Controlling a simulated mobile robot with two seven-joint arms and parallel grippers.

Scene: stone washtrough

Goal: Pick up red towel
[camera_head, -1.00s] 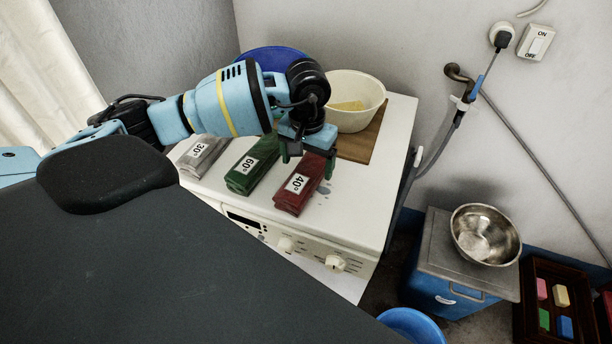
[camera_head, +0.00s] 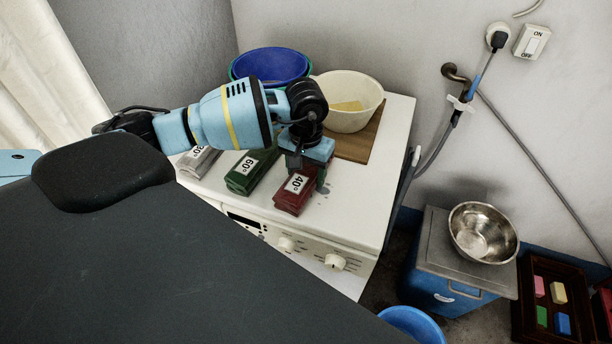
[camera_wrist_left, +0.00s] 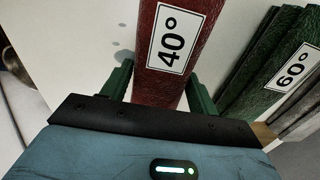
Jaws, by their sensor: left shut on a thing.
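The red towel (camera_head: 293,196) is a folded dark red bundle with a white "40°" label, lying on top of the white washing machine near its front edge. My left gripper (camera_head: 307,176) is down over its rear part, with one finger on each side, shut on it. In the left wrist view the red towel (camera_wrist_left: 165,75) runs between the two green fingers of my left gripper (camera_wrist_left: 160,88). The towel appears to rest on the machine top. My right gripper is not in view.
A green towel (camera_head: 243,180) marked "60°" and a grey towel (camera_head: 197,163) lie to the left. A cream bowl (camera_head: 350,118) stands on a wooden board (camera_head: 362,146) behind, beside blue basins (camera_head: 268,63). The machine top (camera_head: 365,190) is clear on the right.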

